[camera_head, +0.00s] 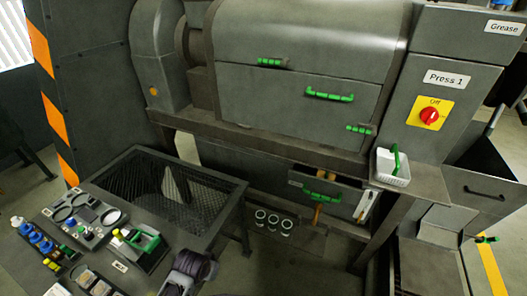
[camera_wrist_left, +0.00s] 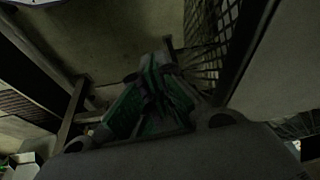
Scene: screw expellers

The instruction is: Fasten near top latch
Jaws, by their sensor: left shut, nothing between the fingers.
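The grey press cover (camera_head: 300,100) appears closed in the head view. It has a green latch (camera_head: 270,62) at its upper left, a green latch (camera_head: 358,129) at its lower right, and a longer green handle (camera_head: 330,95) between them. The pictures do not settle which latch is the near top one, or whether either is fastened. My left gripper (camera_wrist_left: 155,95) shows dark and green in the left wrist view, with its fingers together and empty. No latch shows near it there. My right gripper is not in view.
A mesh-sided bin (camera_head: 235,185) and a bench (camera_head: 150,265) with small tools stand at lower left. A white basket (camera_head: 393,175) sits right of the cover. A control panel (camera_head: 440,92) has a red knob.

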